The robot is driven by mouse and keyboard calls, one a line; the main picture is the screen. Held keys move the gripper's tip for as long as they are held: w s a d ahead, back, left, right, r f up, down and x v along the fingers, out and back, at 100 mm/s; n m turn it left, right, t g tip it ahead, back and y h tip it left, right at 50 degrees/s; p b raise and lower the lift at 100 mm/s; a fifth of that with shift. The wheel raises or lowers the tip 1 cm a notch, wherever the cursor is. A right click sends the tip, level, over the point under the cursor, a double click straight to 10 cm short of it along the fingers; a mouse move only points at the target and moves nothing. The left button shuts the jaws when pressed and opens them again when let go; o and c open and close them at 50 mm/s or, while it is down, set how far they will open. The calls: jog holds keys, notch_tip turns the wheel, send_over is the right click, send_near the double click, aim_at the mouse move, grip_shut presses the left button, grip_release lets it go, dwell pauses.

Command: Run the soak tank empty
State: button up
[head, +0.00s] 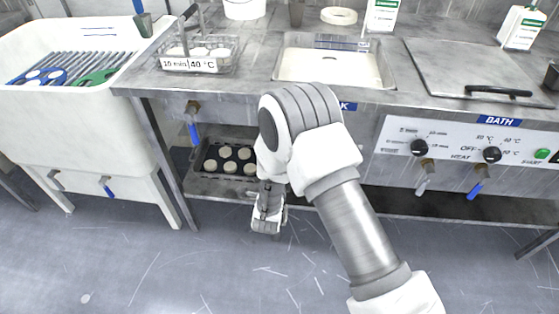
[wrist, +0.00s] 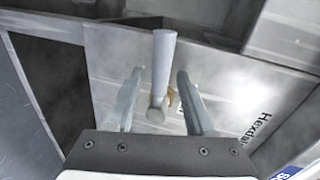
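The soak tank (head: 381,70) is the rectangular steel basin in the bench, with pale contents; only the last letter of its blue label (head: 346,106) shows past my arm. In the wrist view a pale grey valve lever (wrist: 161,65) with a bit of brass (wrist: 172,96) stands between my fingers. My gripper (wrist: 157,82) is open around this lever, with gaps visible on both sides; I cannot tell if it touches. In the head view my gripper (head: 268,215) is low in front of the bench; its fingertips and the grey lever are hidden there.
A blue-levered valve (head: 194,132) hangs left under the bench. The bath panel (head: 455,145) has knobs, a grey lever (head: 424,182) and a blue lever (head: 479,187). A dark tray of pucks (head: 229,180) sits on the lower shelf. A white sink (head: 75,120) stands left. The front floor is clear.

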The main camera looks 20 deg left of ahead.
jog(key=p+v, duration=0.3)
jog(key=v, duration=1.4)
jog(key=shift+s, duration=0.2)
jog(key=shift+r, duration=0.1)
